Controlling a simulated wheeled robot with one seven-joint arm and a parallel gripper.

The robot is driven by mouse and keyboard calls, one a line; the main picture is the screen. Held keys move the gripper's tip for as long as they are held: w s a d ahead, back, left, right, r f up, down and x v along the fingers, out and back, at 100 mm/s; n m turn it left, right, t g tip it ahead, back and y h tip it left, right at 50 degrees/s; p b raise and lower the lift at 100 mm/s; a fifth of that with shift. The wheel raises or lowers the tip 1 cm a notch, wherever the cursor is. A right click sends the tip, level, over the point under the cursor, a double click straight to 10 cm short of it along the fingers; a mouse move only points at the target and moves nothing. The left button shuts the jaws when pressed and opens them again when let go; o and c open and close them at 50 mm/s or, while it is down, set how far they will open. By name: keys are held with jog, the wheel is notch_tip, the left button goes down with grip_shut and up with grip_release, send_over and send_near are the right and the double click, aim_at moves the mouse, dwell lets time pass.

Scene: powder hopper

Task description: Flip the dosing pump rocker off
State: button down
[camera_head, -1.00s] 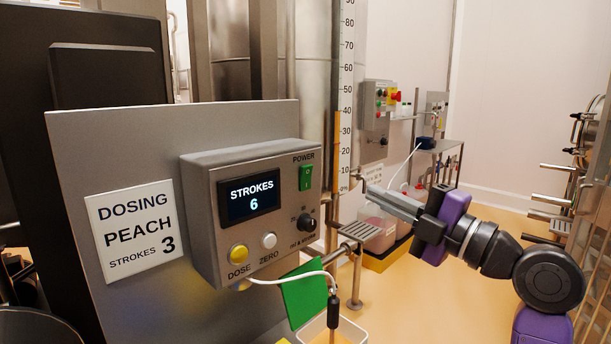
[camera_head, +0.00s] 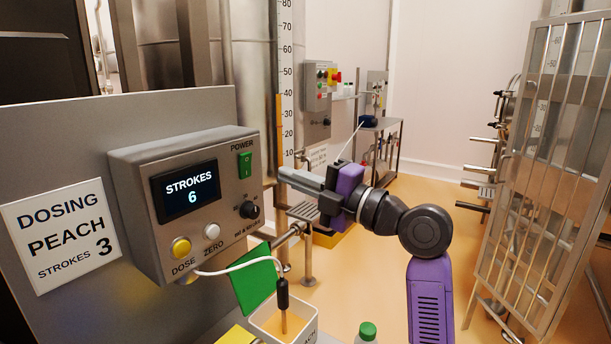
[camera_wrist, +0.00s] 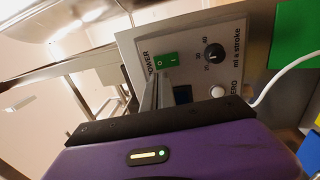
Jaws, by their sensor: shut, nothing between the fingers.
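The dosing pump box (camera_head: 140,180) is a grey unit on a panel, with a lit display (camera_head: 188,192) reading STROKES 6. Its green power rocker (camera_head: 245,165) is at the upper right of its face, under the word POWER. The rocker also shows in the wrist view (camera_wrist: 166,59), just beyond the fingertips. My gripper (camera_head: 282,174) is shut and empty, to the right of the box and pointing left toward it. In the wrist view the shut fingers (camera_wrist: 152,88) point at the box face near the rocker. I cannot tell the exact gap.
A black dial (camera_head: 249,210), a yellow DOSE button (camera_head: 180,248) and a white ZERO button (camera_head: 212,230) share the box face. A placard (camera_head: 62,235) reads DOSING PEACH STROKES 3. A cable runs to a probe (camera_head: 283,295) over a white container. A metal rack (camera_head: 545,150) stands at right.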

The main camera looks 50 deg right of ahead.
aim_at(247, 160)
jog(key=w, duration=0.2)
jog(key=w+p, duration=0.1)
jog(key=w, duration=0.1)
jog(key=w+r+p, duration=0.1)
jog(key=w, duration=0.2)
jog(key=shift+w+a, duration=0.1)
jog(key=shift+w+p, duration=0.35)
jog(key=shift+w, duration=0.25)
jog(key=shift+w+r, duration=0.15)
jog(key=shift+r, duration=0.1)
jog(key=shift+f, duration=0.15)
jog(key=shift+a, duration=0.1)
